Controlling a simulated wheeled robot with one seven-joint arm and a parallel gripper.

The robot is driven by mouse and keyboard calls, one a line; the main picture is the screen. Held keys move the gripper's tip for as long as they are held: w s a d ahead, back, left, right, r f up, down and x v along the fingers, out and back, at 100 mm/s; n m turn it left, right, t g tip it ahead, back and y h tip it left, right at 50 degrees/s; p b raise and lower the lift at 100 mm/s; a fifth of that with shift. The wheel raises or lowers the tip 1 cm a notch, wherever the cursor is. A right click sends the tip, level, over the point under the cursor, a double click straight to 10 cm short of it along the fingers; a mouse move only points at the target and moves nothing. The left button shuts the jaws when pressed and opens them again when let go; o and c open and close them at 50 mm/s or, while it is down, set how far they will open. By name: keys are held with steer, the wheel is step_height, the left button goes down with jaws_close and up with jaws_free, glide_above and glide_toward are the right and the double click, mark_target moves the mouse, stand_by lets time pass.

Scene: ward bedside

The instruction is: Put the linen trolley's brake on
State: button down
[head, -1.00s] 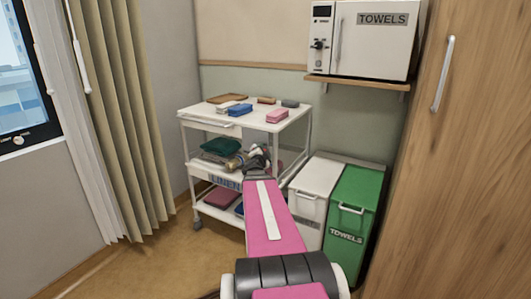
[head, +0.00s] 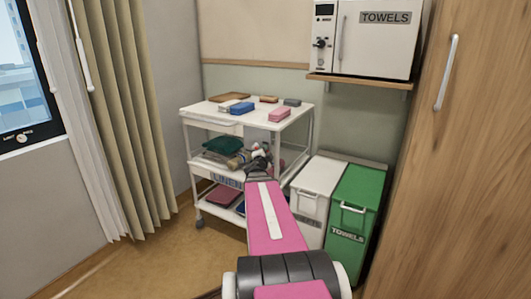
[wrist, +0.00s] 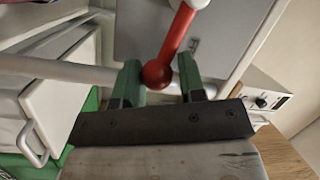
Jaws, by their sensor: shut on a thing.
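The white linen trolley (head: 213,126) stands against the back wall in the head view, with a partly covered LINEN label on its side. My arm reaches to it, and my gripper (head: 258,164) is at its right front side, around middle-shelf height. In the wrist view my gripper (wrist: 160,76) has its two green fingers closed on the red ball knob of a red lever (wrist: 178,35). The lever rises up and to the right from the knob to a pale ball at the top edge. In the head view the lever is too small and covered to make out.
Small boxes and a brown tray (head: 229,97) lie on the trolley top; folded linen (head: 222,146) is on lower shelves. A white bin (head: 312,192) and a green TOWELS bin (head: 352,205) stand close on the right. A wooden door (head: 430,180) is far right. Floor is clear at left.

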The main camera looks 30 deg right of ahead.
steer(key=shift+w+a+f+m, duration=0.1)
steer(key=shift+w+f+m, duration=0.05)
steer(key=shift+f+m, duration=0.4)
steer(key=c, duration=0.7)
jaws_free()
steer(key=shift+r, duration=0.1)
steer(key=shift+c, duration=0.2)
steer(key=v, duration=1)
steer(key=shift+s+a, duration=0.3)
